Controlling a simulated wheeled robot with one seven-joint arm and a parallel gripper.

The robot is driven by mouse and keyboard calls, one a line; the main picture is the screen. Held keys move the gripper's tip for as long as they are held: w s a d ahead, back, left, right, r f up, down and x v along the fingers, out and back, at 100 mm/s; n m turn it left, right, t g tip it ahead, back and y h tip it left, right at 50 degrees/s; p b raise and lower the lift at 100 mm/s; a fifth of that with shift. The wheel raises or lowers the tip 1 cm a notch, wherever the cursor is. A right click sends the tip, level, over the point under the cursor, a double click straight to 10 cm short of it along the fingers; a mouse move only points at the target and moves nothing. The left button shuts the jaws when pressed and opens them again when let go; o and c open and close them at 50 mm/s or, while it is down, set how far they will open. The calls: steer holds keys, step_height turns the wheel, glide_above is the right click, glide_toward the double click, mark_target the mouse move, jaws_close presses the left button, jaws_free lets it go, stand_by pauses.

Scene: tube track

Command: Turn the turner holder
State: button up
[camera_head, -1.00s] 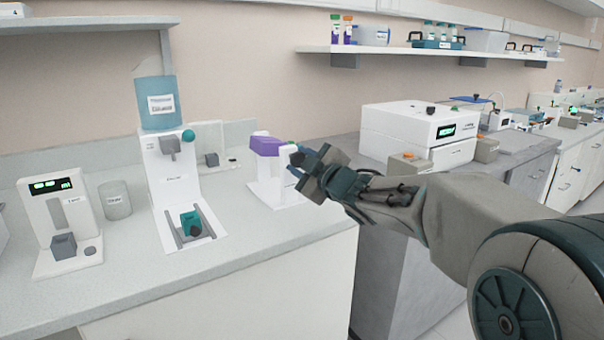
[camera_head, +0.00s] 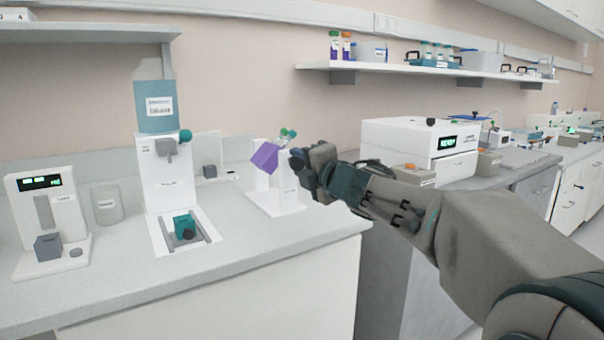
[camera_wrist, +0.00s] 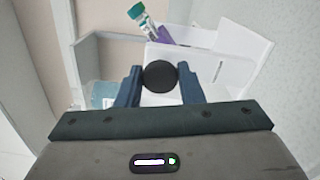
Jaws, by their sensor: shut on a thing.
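The turner is a white stand (camera_head: 284,209) near the right front end of the counter. My gripper (camera_head: 298,165) is at the stand's right side. In the wrist view, my gripper (camera_wrist: 160,88) has its two blue fingers shut on a round black knob (camera_wrist: 159,75) in front of the white upright (camera_wrist: 213,70). A teal-capped tube (camera_wrist: 138,14) and part of the purple holder show beyond it. Most of the holder is hidden there.
Left of the turner stands a white dispenser (camera_head: 157,173) with a blue bottle (camera_head: 156,106) on top. Farther left are a clear cup (camera_head: 107,205) and a device with a green display (camera_head: 47,225). A white box-shaped machine (camera_head: 395,145) stands behind my arm.

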steer(key=n+b, duration=0.2)
steer(key=n, duration=0.2)
steer(key=shift+f+n, duration=0.15)
steer(key=shift+n, duration=0.15)
steer(key=shift+n+b, duration=1.3)
steer(key=shift+n, duration=0.9)
steer(key=shift+r, duration=0.2)
steer(key=o, duration=0.9)
steer(key=p+v, duration=0.1)
steer(key=v, duration=1.2)
steer(key=shift+s+d+p, duration=0.2)
steer(key=shift+s+p, duration=0.15)
steer(key=shift+p, duration=0.05)
